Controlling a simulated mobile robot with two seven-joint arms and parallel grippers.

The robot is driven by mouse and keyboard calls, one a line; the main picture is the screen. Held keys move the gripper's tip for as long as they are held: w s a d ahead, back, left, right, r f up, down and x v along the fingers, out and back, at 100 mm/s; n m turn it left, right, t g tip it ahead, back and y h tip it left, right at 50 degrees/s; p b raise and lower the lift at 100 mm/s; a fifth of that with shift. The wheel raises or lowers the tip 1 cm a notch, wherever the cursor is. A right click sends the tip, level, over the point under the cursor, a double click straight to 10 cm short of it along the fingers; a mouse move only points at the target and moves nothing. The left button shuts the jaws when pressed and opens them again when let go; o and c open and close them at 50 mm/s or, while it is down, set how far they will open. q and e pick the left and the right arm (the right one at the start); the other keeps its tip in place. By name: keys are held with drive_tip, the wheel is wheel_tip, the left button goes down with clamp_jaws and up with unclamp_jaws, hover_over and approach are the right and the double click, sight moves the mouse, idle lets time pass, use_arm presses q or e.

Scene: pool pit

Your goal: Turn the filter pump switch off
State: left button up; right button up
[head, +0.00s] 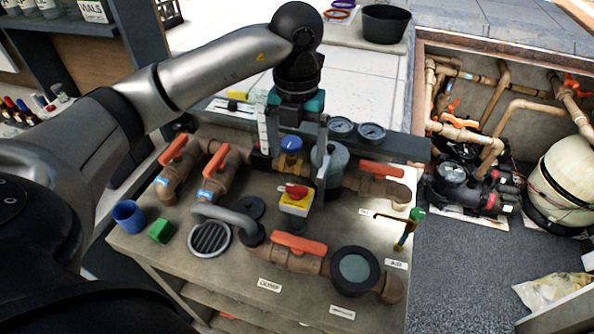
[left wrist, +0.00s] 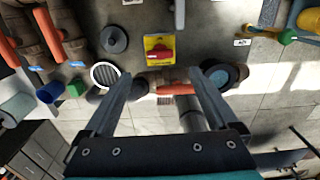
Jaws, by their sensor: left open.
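The filter pump switch (head: 297,195) is a red knob on a yellow plate, set on top of a grey box on the bench. It also shows in the left wrist view (left wrist: 159,48), just above the space between my fingertips. I cannot tell the knob's exact setting. My left gripper (head: 293,178) is open and points down over the bench close to the switch, with one finger on each side of it in the head view. In the left wrist view the gripper (left wrist: 161,77) has nothing between its fingers. My right gripper is not in view.
Pipes with orange-red valve handles (head: 300,243) surround the switch. Two gauges (head: 371,132) stand behind it, and a round grate (head: 210,238) lies to the left. A blue cup (head: 129,216) and green block (head: 160,230) are at the bench's left. A pump pit (head: 460,190) lies right.

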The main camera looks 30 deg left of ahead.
use_arm(q)
wheel_tip(320, 180, up, 6)
idle(0.8)
